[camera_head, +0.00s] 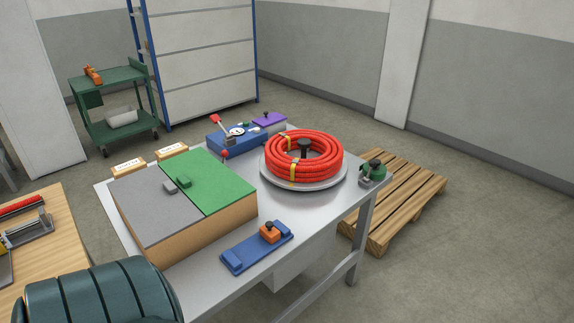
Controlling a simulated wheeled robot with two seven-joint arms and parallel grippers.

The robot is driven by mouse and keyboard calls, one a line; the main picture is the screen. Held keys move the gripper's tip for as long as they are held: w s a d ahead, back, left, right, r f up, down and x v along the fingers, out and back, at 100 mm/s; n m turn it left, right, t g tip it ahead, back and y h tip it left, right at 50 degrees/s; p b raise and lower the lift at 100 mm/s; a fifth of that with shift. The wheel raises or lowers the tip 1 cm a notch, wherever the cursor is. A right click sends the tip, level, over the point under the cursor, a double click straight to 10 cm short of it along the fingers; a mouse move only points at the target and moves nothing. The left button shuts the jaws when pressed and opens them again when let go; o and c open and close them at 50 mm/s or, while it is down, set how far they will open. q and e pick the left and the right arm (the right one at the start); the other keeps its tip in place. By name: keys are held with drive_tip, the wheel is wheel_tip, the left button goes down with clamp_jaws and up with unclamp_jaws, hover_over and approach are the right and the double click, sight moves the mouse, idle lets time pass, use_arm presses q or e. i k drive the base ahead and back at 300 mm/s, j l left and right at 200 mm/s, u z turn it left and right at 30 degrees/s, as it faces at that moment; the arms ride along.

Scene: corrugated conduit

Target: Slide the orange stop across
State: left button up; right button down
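The orange stop (269,232) is a small orange block with a dark knob on top. It sits on a blue rail base (247,252) near the front edge of the metal table, towards the base's right end. A raised blue block stands at the base's left end, apart from the stop. Neither of my grippers shows in the head view, and nothing touches the stop.
A box with grey and green top panels (222,187) stands left of the rail. A red conduit coil (280,170) lies on a round turntable (333,184) behind it. A blue device (226,143) stands at the back. Bare table (205,284) surrounds the rail.

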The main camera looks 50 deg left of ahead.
sight(268, 231)
drive_tip(key=i+u, duration=0.1)
drive_tip(key=i, duration=0.6)
drive_tip(key=i+l+u, duration=0.15)
drive_tip(key=i, duration=0.55)
drive_tip(key=i+l+u, duration=0.1)
drive_tip(key=i+u, duration=0.25)
drive_tip(key=u, duration=0.15)
drive_tip(key=i+l+u, duration=0.25)
drive_tip(key=u, duration=0.2)
drive_tip(key=i+l+u, duration=0.35)
drive_tip(key=u, duration=0.15)
drive_tip(key=i+l+u, duration=0.1)
drive_tip(key=u, duration=0.3)
drive_tip(key=i+l+u, duration=0.1)
drive_tip(key=u, duration=0.3)
drive_tip(key=i+l+u, duration=0.1)
drive_tip(key=l+u, duration=0.15)
drive_tip(key=u, duration=0.15)
drive_tip(key=l+u, duration=0.2)
drive_tip(key=u, duration=0.2)
drive_tip(key=i+l+u, duration=0.15)
drive_tip(key=l+u, duration=0.25)
drive_tip(key=i+l+u, duration=0.1)
drive_tip(key=u, duration=0.3)
drive_tip(key=l+u, duration=0.35)
drive_tip(key=l, duration=0.1)
